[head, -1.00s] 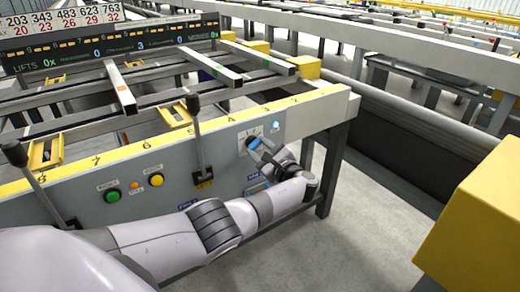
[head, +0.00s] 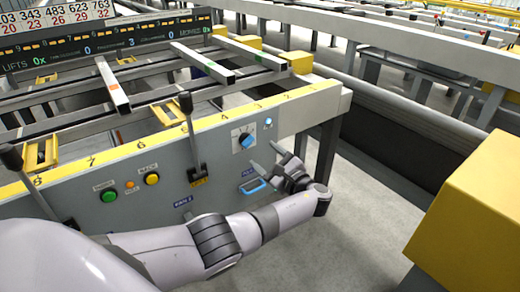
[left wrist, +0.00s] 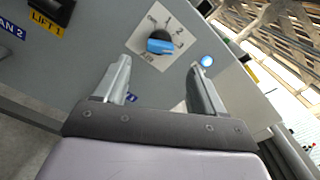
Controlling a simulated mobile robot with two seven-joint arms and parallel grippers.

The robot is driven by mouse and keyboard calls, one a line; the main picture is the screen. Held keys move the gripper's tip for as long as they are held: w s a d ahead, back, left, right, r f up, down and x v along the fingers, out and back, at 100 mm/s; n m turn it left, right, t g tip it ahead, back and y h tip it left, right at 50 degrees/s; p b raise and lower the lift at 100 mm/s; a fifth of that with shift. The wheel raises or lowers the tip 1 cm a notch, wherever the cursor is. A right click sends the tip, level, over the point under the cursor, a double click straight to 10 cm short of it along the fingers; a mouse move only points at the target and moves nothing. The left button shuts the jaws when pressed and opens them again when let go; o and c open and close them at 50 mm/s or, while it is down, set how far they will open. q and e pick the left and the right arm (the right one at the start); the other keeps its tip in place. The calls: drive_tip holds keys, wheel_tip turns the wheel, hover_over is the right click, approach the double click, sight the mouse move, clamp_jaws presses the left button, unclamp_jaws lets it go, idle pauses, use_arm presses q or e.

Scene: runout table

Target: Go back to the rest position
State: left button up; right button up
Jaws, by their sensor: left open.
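My left gripper (head: 264,158) is open and empty in front of the grey control panel (head: 222,165), below and right of the blue rotary knob (head: 246,140). In the left wrist view the two fingers of the gripper (left wrist: 161,64) stand apart. The knob (left wrist: 160,46) and its white dial plate show beyond and between the fingertips, with clear space around it. My right gripper is not in view.
A blue handle (head: 254,186) sits low on the panel, close to the gripper. Levers (head: 191,135) and green (head: 110,195) and yellow (head: 152,179) buttons are further left. A yellow block (head: 470,220) stands at the right. Grey floor (head: 350,220) between is open.

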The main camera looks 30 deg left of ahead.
use_arm(q)
drive_tip(key=shift+s+d, duration=0.1)
drive_tip(key=shift+d, duration=0.1)
drive_tip(key=shift+f, duration=0.1)
drive_tip(key=s+d+f+n+g+h, duration=0.4)
drive_tip(key=s+f+n+h, duration=0.45)
drive_tip(key=s+f, duration=0.85)
drive_tip(key=s+d+r+n+h, duration=0.2)
drive_tip(key=s+r+n+h, duration=0.15)
drive_tip(key=s, duration=0.65)
drive_tip(key=s+d+r+n+h, duration=0.3)
drive_tip(key=s+r+h, duration=0.2)
drive_tip(key=s, duration=0.5)
drive_tip(key=w+d+f+t+h, duration=0.2)
drive_tip(key=w+d+f+t, duration=0.2)
drive_tip(key=w+f+t, duration=0.3)
wheel_tip(320, 180, up, 16)
drive_tip(key=a+p, duration=0.1)
drive_tip(key=p, duration=1.6)
drive_tip(key=shift+s+a+f+m+t, duration=0.2)
drive_tip(key=shift+s+m+t, duration=0.1)
drive_tip(key=shift+s+m, duration=0.1)
